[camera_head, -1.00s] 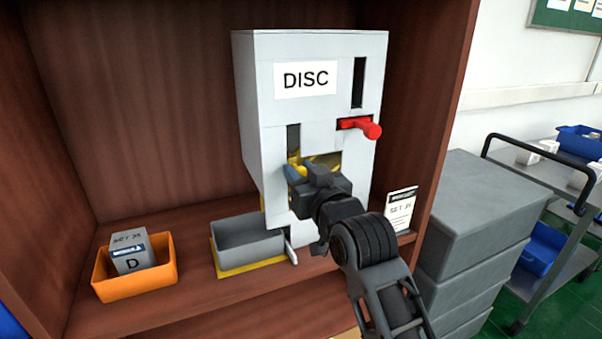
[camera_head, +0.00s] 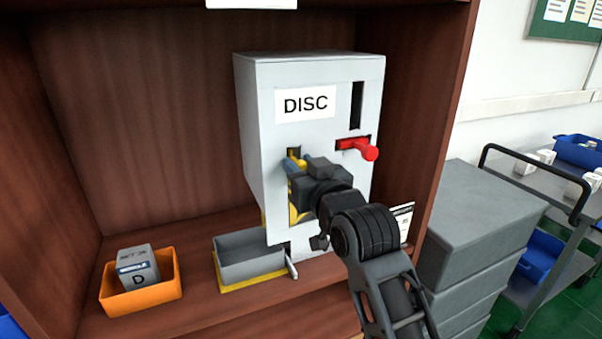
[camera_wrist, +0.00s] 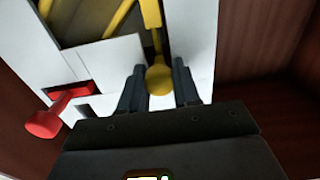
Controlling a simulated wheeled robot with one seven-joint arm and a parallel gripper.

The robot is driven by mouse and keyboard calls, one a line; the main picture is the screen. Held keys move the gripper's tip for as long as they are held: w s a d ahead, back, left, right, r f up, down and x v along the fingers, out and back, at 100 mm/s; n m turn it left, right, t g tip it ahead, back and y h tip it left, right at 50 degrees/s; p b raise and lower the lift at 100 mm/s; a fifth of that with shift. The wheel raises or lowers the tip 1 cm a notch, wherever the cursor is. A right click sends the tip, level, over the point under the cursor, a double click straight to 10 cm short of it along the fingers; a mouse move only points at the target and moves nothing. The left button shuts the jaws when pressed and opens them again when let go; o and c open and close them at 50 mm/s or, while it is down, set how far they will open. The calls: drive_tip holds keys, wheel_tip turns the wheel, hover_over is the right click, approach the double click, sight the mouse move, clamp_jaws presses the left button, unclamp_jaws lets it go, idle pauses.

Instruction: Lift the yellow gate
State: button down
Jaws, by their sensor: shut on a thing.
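The grey dispenser (camera_head: 310,135) labelled DISC stands upright in the shelf. The yellow gate (camera_head: 295,154) shows in its front opening, partly hidden behind my gripper. In the wrist view, the gate's round yellow knob (camera_wrist: 158,81) sits between my two dark fingers, with a yellow stem running up from it. My gripper (camera_head: 299,172) is shut on this knob in front of the dispenser, and it also shows in the wrist view (camera_wrist: 158,88). The exact finger contact is hard to see.
A red lever (camera_head: 358,149) sticks out right of my gripper. A grey tray (camera_head: 249,262) lies below the opening. An orange bin (camera_head: 141,296) with a grey box (camera_head: 138,268) stands at left. Grey crates (camera_head: 470,240) are stacked at right.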

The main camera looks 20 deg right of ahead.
drive_tip(key=shift+r, duration=0.5)
drive_tip(key=c, duration=0.8)
unclamp_jaws()
drive_tip(key=shift+f, duration=0.1)
drive_tip(key=shift+s+b, duration=0.8)
drive_tip(key=shift+s, duration=3.15)
